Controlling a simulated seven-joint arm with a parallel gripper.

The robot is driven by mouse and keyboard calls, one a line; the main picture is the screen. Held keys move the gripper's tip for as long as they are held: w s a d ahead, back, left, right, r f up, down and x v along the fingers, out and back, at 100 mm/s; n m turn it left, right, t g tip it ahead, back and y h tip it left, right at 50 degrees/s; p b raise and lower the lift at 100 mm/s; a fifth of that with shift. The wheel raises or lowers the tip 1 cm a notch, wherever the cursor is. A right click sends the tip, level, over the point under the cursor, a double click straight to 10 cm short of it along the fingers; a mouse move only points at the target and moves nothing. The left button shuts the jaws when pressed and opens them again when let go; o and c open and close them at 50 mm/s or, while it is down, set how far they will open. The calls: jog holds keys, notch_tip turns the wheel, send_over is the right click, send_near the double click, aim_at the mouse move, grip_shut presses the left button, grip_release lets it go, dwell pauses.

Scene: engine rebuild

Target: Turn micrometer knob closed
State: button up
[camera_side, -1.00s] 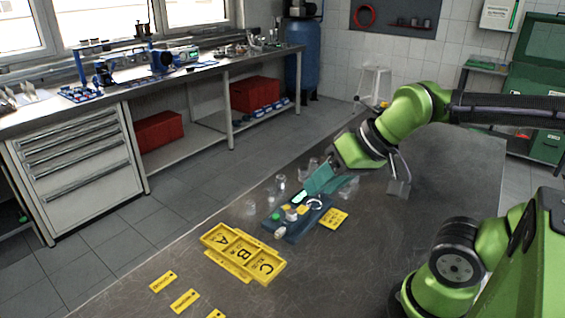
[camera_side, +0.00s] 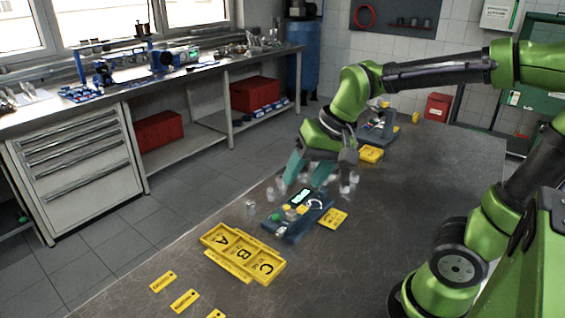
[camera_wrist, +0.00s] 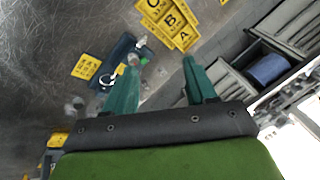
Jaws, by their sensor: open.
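The micrometer sits in a blue holder (camera_side: 283,233) on the metal table. Its pale curved frame (camera_side: 316,203) shows at the holder's right end, with a lit display (camera_side: 300,196) behind it. Its knob is too small to make out surely. In the wrist view the holder (camera_wrist: 121,47) and curved frame (camera_wrist: 105,80) lie left of and partly behind the left finger. My gripper (camera_side: 305,181) is above the table behind the holder, fingers pointing down.
A yellow A-B-C tray (camera_side: 214,250) lies left of the holder, and a yellow card (camera_side: 334,219) lies right of it. Small clear glass pieces (camera_side: 250,208) stand close behind the holder. Another device (camera_side: 378,128) stands at the table's far end.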

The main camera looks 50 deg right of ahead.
aim_at(292, 211)
jog(key=w+d+m+g+h, duration=0.2)
jog(key=w+d+m+g, duration=0.4)
jog(key=m, duration=0.9)
jog(key=shift+t, duration=0.8)
jog(key=f, duration=0.5)
jog(key=w+f, duration=0.1)
jog(key=f, duration=0.5)
jog(key=w+d+f, duration=0.1)
jog(key=f, duration=0.5)
jog(key=shift+c, duration=0.5)
grip_shut()
